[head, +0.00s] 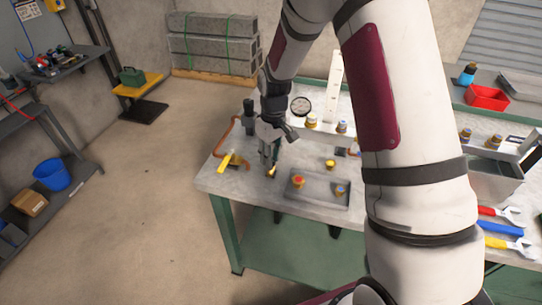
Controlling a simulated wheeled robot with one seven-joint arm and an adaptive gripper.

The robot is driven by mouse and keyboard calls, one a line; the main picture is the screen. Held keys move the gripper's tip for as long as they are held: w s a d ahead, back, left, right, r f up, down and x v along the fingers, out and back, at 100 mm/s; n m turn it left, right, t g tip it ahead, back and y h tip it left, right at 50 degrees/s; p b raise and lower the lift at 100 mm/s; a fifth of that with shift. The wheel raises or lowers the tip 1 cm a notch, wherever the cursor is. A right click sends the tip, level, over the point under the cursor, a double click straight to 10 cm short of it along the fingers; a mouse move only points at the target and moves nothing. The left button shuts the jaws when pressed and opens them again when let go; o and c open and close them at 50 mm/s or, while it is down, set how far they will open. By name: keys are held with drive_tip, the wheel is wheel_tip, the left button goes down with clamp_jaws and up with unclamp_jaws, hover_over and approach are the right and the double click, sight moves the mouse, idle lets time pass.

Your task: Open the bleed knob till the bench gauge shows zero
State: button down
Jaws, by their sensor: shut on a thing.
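My gripper (269,163) points down over the front left part of the bench. Its fingers are shut on a small brass-coloured piece (271,172), which shows just at the fingertips. The piece is mostly hidden, and I cannot tell for sure whether it is the bleed knob. The bench gauge (301,105) is a round white dial with a dark rim, standing behind and to the right of my gripper. Its needle and reading are too small to make out.
A yellow handle (229,163) and copper pipe (226,137) lie left of my gripper. A grey tray (316,189) with brass fittings is at its right on the bench (222,183). My arm hides the bench's middle. Wrenches (506,243) lie far right.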

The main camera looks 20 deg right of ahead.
drive_tip(key=m, duration=0.3)
drive_tip(key=shift+m, duration=0.4)
drive_tip(key=m, duration=0.3)
drive_tip(key=shift+m, duration=0.3)
drive_tip(key=m, duration=0.6)
drive_tip(key=shift+t, duration=0.3)
drive_tip(key=shift+m, duration=0.4)
drive_tip(key=c, duration=1.3)
unclamp_jaws()
drive_tip(key=shift+c, duration=0.2)
